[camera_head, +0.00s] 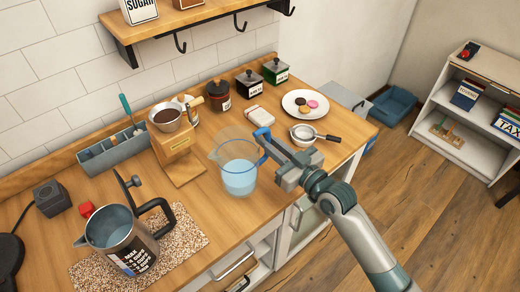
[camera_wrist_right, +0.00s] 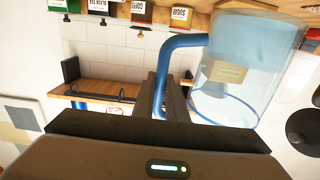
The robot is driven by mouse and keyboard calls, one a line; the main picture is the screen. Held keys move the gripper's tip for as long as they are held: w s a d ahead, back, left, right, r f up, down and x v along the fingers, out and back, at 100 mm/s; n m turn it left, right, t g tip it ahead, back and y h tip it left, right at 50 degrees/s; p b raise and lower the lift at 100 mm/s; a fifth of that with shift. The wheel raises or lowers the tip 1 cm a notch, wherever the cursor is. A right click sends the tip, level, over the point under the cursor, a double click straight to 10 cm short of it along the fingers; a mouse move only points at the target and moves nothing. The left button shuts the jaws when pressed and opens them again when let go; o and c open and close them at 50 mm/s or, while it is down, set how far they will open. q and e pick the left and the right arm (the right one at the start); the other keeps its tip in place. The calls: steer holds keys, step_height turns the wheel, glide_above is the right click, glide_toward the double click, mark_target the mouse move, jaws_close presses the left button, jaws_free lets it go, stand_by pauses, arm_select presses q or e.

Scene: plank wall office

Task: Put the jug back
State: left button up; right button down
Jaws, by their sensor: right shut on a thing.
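The jug (camera_head: 238,178) is clear with a blue rim and blue handle and holds pale blue water. It is upright near the counter's front edge; I cannot tell whether its base touches the wood. My right gripper (camera_head: 270,145) reaches in from the lower right and is shut on the jug's handle. In the right wrist view, the jug (camera_wrist_right: 245,75) is on the right, its blue handle (camera_wrist_right: 185,42) running down behind the dark fingers (camera_wrist_right: 160,95). My left gripper is out of view.
A metal pitcher (camera_head: 108,228) stands on a speckled mat (camera_head: 185,238) at front left. A wooden dripper stand (camera_head: 178,160) is close left of the jug. A strainer (camera_head: 303,131), biscuit plate (camera_head: 322,104) and canisters (camera_head: 250,84) lie behind and right. A hooked shelf (camera_head: 185,18) hangs above.

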mark_target(265, 158)
steer(key=shift+w+a+f, duration=0.25)
steer(key=shift+a+f, duration=0.05)
steer(key=shift+a, duration=0.25)
steer(key=shift+w+a+f, duration=0.2)
steer(key=shift+a+f, duration=0.1)
steer(key=shift+a, duration=0.2)
step_height(265, 158, down, 4)
steer(key=shift+p, duration=0.6)
steer(key=shift+f, duration=0.15)
steer(key=c, duration=1.8)
jaws_free()
steer(key=shift+o, duration=0.2)
